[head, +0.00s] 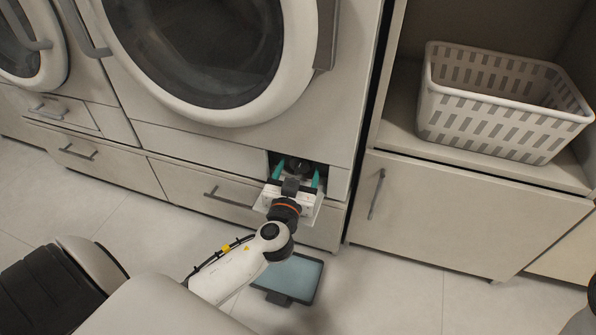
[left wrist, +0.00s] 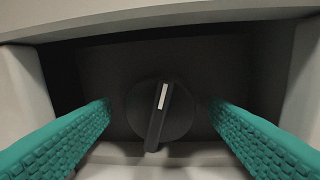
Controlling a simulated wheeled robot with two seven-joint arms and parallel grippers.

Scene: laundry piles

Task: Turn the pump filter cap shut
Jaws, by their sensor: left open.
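The pump filter cap (left wrist: 160,112) is a round black knob with a raised grip bar in a dark recess. A white mark (left wrist: 163,96) sits on the upper part of the bar, which leans slightly right of upright at its top. In the head view the cap (head: 297,164) shows small and dark in the opening low on the washing machine. My left gripper (head: 297,177) is at this opening. In the left wrist view its teal fingers (left wrist: 160,116) stand open on both sides of the cap, with a gap on each side. My right gripper is not seen.
A shallow tray (head: 308,277) with a bluish inside lies on the floor below the opening. A white slotted basket (head: 500,105) stands on the shelf at the right. The recess walls are close around my left gripper. Floor to the right of the tray is clear.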

